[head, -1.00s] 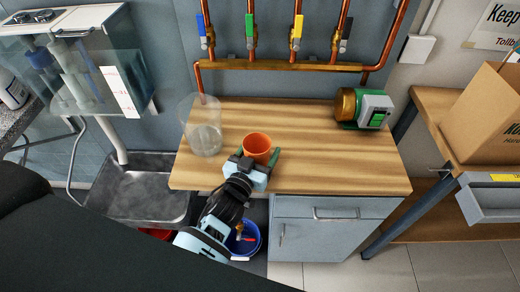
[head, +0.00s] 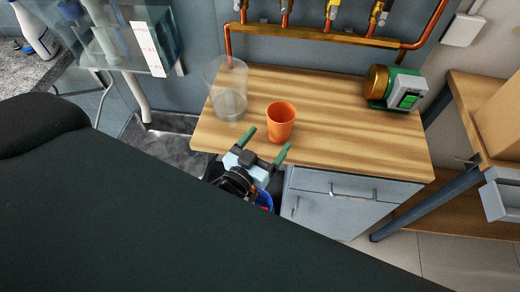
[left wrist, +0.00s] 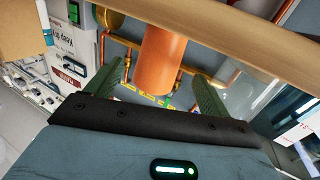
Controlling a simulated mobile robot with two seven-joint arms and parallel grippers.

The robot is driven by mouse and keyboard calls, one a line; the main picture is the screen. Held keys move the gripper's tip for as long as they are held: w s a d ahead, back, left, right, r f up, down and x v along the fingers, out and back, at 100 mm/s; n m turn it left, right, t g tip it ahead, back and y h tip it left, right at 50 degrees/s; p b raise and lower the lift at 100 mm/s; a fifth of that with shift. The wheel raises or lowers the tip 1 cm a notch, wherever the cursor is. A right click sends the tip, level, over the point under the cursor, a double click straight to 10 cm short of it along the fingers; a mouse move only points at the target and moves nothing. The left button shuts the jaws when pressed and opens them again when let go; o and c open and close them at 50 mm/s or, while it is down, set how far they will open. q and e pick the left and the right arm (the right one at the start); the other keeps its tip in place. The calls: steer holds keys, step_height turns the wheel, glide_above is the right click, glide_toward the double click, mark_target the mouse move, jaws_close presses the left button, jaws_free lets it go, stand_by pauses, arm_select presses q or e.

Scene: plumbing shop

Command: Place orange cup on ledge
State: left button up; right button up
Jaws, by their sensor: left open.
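The orange cup (head: 281,122) stands upright on the wooden worktop (head: 335,132), close to its front edge. My left gripper (head: 267,141) is open and empty at that front edge, its green fingers pointing at the cup. The cup is just beyond the fingertips and apart from them. In the left wrist view, the cup (left wrist: 160,60) shows ahead between the two spread fingers of my left gripper (left wrist: 158,78). I cannot tell which surface is the ledge. My right gripper is not in view.
A clear glass container (head: 229,98) stands left of the cup. A green and grey pump (head: 397,90) sits at the worktop's back right. Copper pipes (head: 318,34) run along the wall behind. The worktop's right and middle parts are clear.

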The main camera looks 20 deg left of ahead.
arm_select(q)
steer(key=s, duration=0.3)
steer(key=shift+a, duration=0.2)
steer(key=s+a+f+g, duration=0.1)
steer(key=s+f+g, duration=0.4)
steer(key=s+f, duration=0.5)
steer(key=s+a+f+m+g, duration=0.1)
steer(key=s+f+g, duration=0.4)
steer(key=s+f, duration=0.5)
steer(key=s+a, duration=0.1)
steer(key=s, duration=0.7)
steer(key=shift+f, duration=0.25)
steer(key=shift+o, duration=0.9)
steer(key=shift+d, duration=0.1)
